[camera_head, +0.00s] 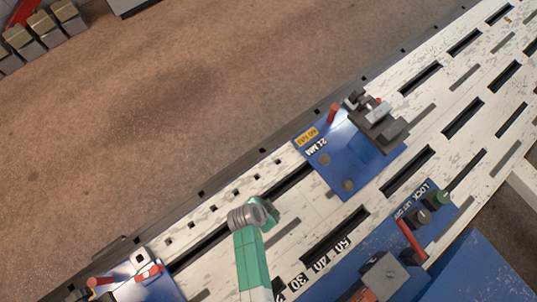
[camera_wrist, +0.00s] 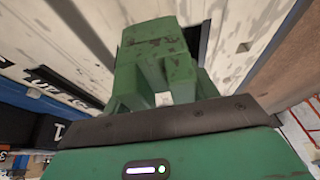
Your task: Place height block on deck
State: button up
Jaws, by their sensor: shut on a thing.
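My gripper (camera_wrist: 155,78) points away from the camera in the wrist view, its green fingers shut close over the pale slotted deck (camera_wrist: 240,35). The held height block is largely hidden behind the fingers and cannot be told apart from them clearly. In the head view, my green and white arm reaches up from the bottom edge over the deck (camera_head: 318,212); its grey joint hides most of the gripper. Whether the block touches the deck cannot be told.
A blue plate (camera_head: 330,175) with a clamp (camera_head: 375,120) and red handle stands right of my arm. A blue panel with a red lever (camera_head: 411,240) lies lower right. Another plate with red-handled parts (camera_head: 140,282) is lower left. Several dark slots cross the deck.

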jog(key=shift+f, duration=0.75)
jog(key=o, duration=1.6)
jog(key=shift+c, duration=0.2)
jog(key=p+v, duration=0.6)
jog(key=v, duration=0.6)
jog(key=shift+r+p, duration=0.2)
jog(key=shift+p, duration=0.1)
jog(key=shift+w+d, duration=0.1)
